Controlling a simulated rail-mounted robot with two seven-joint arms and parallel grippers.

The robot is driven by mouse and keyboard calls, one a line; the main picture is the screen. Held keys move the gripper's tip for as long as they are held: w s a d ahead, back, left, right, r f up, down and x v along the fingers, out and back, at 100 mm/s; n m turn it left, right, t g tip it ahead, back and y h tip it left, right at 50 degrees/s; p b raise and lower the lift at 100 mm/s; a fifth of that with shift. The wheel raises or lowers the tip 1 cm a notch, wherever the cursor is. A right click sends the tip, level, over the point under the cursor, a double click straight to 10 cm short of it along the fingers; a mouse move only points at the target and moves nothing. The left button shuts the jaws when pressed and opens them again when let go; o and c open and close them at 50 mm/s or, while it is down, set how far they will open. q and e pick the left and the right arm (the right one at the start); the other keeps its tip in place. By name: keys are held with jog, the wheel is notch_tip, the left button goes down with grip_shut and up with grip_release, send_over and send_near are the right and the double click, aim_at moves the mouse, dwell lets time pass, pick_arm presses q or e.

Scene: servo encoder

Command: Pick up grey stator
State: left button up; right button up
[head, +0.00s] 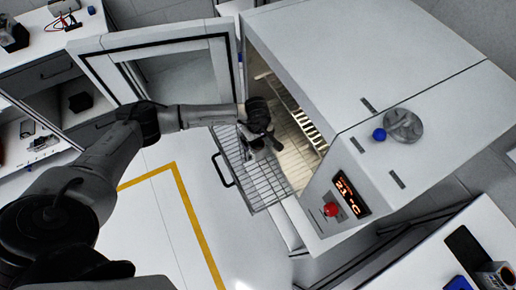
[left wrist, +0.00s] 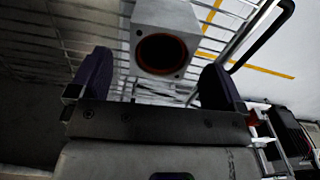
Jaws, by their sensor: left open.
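The grey stator (left wrist: 165,18) is a square grey block with a round, copper-brown lined bore. In the left wrist view it sits at the top middle, on or just over the wire rack (head: 250,178). My left gripper (head: 262,146) is at the oven opening, over the pulled-out rack. In the left wrist view my left gripper (left wrist: 158,82) is open, one dark finger on each side of the stator's near end, with visible gaps. In the head view the stator is mostly hidden by the gripper. My right gripper is not in view.
The white oven (head: 375,60) stands open, its glass door (head: 85,62) swung left. The rack has a dark handle (head: 222,170). A red button (head: 331,210) and display are on the oven front. A white bench (head: 440,255) with objects stands at lower right.

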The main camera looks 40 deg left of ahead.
aim_at(258, 147)
pick_arm(q)
jog(key=shift+s+d+f+p, duration=0.1)
jog(key=shift+f+p, duration=0.05)
jog(key=shift+f, duration=1.3)
jog(key=shift+d+f+p, duration=0.1)
jog(key=shift+f+p, duration=0.05)
jog(key=shift+f, duration=1.3)
jog(key=shift+r, duration=0.1)
jog(key=c, duration=1.4)
